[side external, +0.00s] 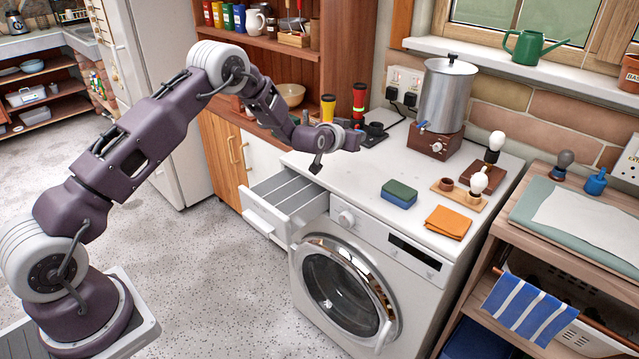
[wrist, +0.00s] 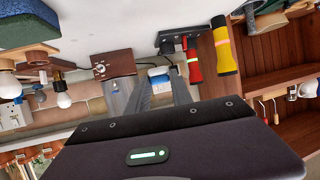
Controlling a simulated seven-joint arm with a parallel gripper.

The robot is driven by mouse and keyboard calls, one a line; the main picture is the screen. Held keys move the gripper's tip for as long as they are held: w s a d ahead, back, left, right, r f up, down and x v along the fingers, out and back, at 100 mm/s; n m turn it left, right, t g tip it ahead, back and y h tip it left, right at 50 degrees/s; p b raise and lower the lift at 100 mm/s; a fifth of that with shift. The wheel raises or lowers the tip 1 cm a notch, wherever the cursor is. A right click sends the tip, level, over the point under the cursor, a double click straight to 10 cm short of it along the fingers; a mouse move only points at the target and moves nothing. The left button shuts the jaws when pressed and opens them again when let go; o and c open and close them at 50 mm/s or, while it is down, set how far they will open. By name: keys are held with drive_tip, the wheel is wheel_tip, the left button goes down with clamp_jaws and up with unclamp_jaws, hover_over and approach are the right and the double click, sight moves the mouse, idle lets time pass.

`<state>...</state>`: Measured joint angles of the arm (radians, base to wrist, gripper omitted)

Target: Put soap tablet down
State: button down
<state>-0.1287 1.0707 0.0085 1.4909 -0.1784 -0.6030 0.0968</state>
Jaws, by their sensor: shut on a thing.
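My gripper (side external: 352,139) is in the air above the back left part of the white worktop (side external: 345,172), over the open drawer's side. In the wrist view my gripper's fingers (wrist: 160,90) are shut on a small white and blue piece, which I take to be the soap tablet (wrist: 159,72). In the side view the tablet is too small to make out clearly. The detergent drawer (side external: 287,203) of the washing machine (side external: 345,285) is pulled out, and its visible compartments look empty.
A blue and green sponge (side external: 399,194), an orange cloth (side external: 448,222) and a wooden tray (side external: 459,195) lie on the worktop. A metal boiler (side external: 447,95) stands behind. Yellow (side external: 327,109) and red (side external: 359,103) torches stand near my gripper. The front left worktop is clear.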

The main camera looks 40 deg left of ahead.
drive_tip(key=s+a+f+n+g+y, duration=0.5)
drive_tip(key=s+a+n+g+y, duration=0.2)
drive_tip(key=s+a+n+y, duration=0.4)
drive_tip(key=shift+g+h, duration=0.6)
drive_tip(key=shift+h, duration=0.2)
drive_tip(key=f, duration=0.3)
drive_tip(key=s+d+f, duration=0.1)
drive_tip(key=f, duration=0.2)
drive_tip(key=s+f, duration=0.1)
drive_tip(key=f, duration=0.3)
drive_tip(key=shift+d, duration=0.4)
drive_tip(key=shift+f, duration=0.15)
